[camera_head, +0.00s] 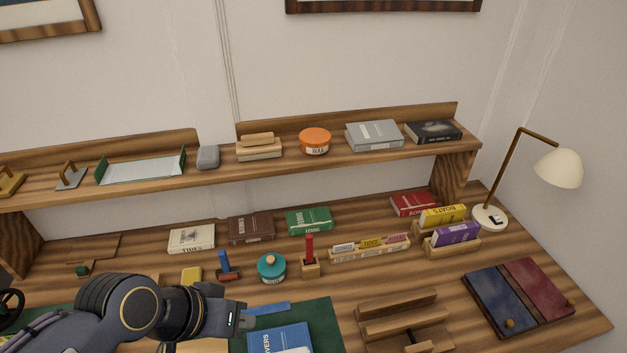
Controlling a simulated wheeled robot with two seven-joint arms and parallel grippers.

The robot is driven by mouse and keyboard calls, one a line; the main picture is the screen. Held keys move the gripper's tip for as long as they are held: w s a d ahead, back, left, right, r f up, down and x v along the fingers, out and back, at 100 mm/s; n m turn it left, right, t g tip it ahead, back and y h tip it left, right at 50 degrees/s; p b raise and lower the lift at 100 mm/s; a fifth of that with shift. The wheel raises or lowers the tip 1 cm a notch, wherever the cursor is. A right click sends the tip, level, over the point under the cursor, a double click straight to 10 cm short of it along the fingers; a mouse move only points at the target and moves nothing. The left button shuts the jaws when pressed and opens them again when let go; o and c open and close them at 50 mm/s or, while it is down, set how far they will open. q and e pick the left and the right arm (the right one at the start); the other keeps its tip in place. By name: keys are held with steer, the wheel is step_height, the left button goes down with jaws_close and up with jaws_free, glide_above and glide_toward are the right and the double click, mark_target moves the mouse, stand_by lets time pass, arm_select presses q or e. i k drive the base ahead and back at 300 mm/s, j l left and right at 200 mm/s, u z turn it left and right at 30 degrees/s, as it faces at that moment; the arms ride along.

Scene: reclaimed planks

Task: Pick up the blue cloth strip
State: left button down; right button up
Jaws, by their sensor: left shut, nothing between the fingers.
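The blue cloth strip (270,308) lies on the green mat (322,322) at the lower middle, just above the blue book marked RIVERS (280,338). My left gripper (248,320) reaches in from the left, and its tip is right beside the strip's left end. It is shut and empty. I cannot tell whether it touches the strip, and the gripper may hide part of the strip's left end. My right gripper is not in view.
A wooden slotted rack (400,315) is to the right. A raised shelf (215,172) spans the back.

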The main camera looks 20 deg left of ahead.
mark_target(283, 306)
steer(key=u, duration=1.25)
